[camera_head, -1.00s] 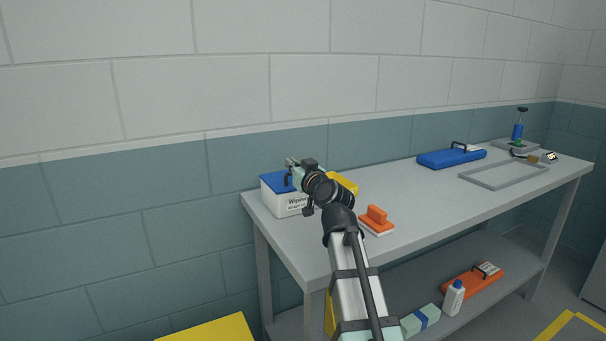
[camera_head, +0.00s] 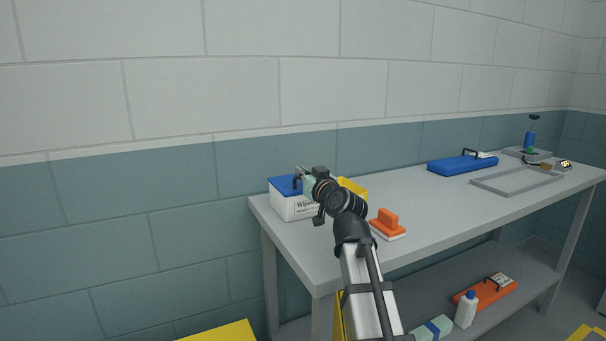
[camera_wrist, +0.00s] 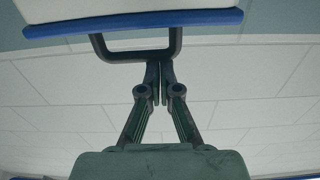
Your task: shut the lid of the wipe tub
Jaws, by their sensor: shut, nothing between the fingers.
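The wipe tub (camera_head: 293,207) is a white box with a "Wipes" label, standing at the left end of the bench by the wall. Its blue lid (camera_head: 284,185) lies across the top and looks nearly flat; I cannot tell whether it is fully down. The lid has a black loop handle (camera_wrist: 134,52). My gripper (camera_head: 302,171) is at the lid's right side, covering part of the tub. In the wrist view my gripper (camera_wrist: 158,72) has its fingertips together at the handle's bar, with nothing held. I cannot tell whether they touch it. The wrist picture is upside down.
A yellow container (camera_head: 353,187) stands right behind my wrist. An orange-handled block (camera_head: 388,223) lies on the bench (camera_head: 430,208) right of my arm. A blue case (camera_head: 461,165) and a grey tray (camera_head: 516,181) lie farther right. The lower shelf holds a white bottle (camera_head: 466,309) and an orange case (camera_head: 486,292).

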